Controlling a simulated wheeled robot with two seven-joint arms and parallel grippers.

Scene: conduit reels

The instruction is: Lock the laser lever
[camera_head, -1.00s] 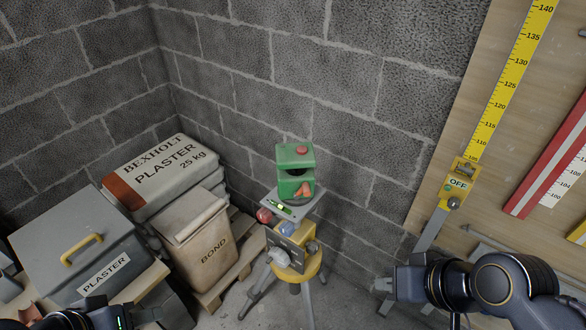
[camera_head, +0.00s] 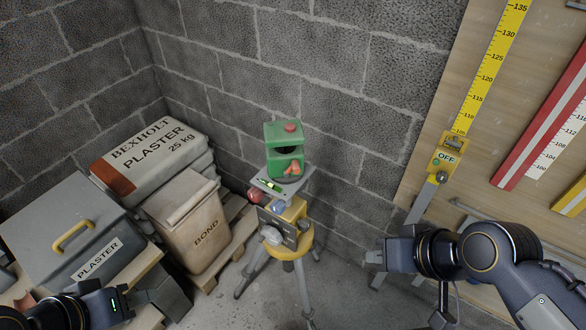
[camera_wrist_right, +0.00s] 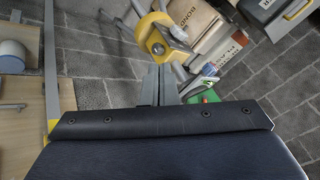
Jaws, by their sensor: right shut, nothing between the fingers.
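The green laser (camera_head: 284,134) stands on a yellow tripod (camera_head: 298,243) in front of the block wall. An orange-red lever (camera_head: 293,168) sits on its front face, and a red knob (camera_head: 291,127) is on top. In the right wrist view, a bit of green (camera_wrist_right: 208,97) shows past the fingers, mostly hidden. My right gripper (camera_head: 376,268) is to the right of the tripod, apart from it. Its fingers (camera_wrist_right: 158,84) are together and empty. My left gripper (camera_head: 168,296) is at the lower left, well away from the laser; its finger gap is not clear.
A bond bag (camera_head: 207,240), plaster bags (camera_head: 150,150) and a grey plaster box (camera_head: 45,225) fill the left. A board (camera_head: 440,95) with a yellow staff and an OFF receiver (camera_head: 446,157) leans at right. Floor between tripod and right arm is clear.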

